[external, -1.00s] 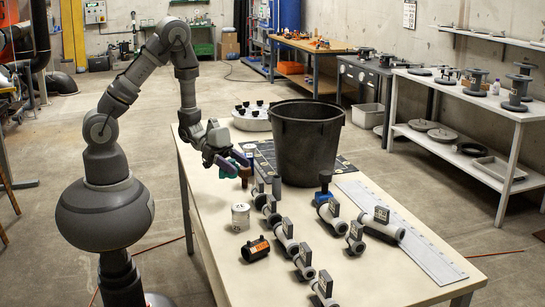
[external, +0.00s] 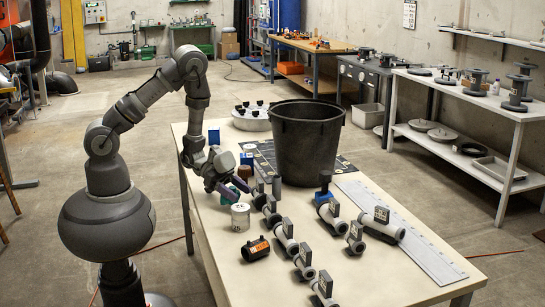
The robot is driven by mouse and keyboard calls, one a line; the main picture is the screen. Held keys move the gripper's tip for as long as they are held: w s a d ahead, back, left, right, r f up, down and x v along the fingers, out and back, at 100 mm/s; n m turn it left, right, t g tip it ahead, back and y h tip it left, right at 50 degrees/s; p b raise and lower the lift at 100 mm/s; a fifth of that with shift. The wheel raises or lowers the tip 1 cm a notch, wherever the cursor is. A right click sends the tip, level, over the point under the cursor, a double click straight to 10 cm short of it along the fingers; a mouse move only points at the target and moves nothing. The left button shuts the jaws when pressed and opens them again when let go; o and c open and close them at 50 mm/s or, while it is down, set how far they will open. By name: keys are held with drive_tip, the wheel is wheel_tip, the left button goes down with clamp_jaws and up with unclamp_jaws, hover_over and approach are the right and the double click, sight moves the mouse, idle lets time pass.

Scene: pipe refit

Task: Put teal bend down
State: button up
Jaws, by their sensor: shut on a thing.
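My gripper (external: 236,190) is low over the near left part of the white table (external: 200,240), just behind the white can. It is shut on the teal bend (external: 229,197), which shows only in small patches below and beside the fingers. The fingers hide most of the bend. I cannot tell whether it touches the tabletop.
Several grey tagged pipe pieces (external: 285,235) lie to the right. A large black bin (external: 307,140) stands behind. A blue piece (external: 214,137) is at the back.

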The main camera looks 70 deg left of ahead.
drive_tip(key=shift+s+f+b, duration=0.3)
drive_tip(key=shift+f, duration=0.2)
drive_tip(key=o, duration=1.1)
drive_tip(key=shift+f, duration=0.1)
drive_tip(key=shift+r, duration=0.2)
drive_tip(key=p+v, duration=0.1)
drive_tip(key=v, duration=0.3)
drive_tip(key=p+v, duration=0.2)
drive_tip(key=v, duration=0.2)
drive_tip(key=r+p+v, duration=0.1)
drive_tip(key=v, duration=0.3)
drive_tip(key=shift+w, duration=0.25)
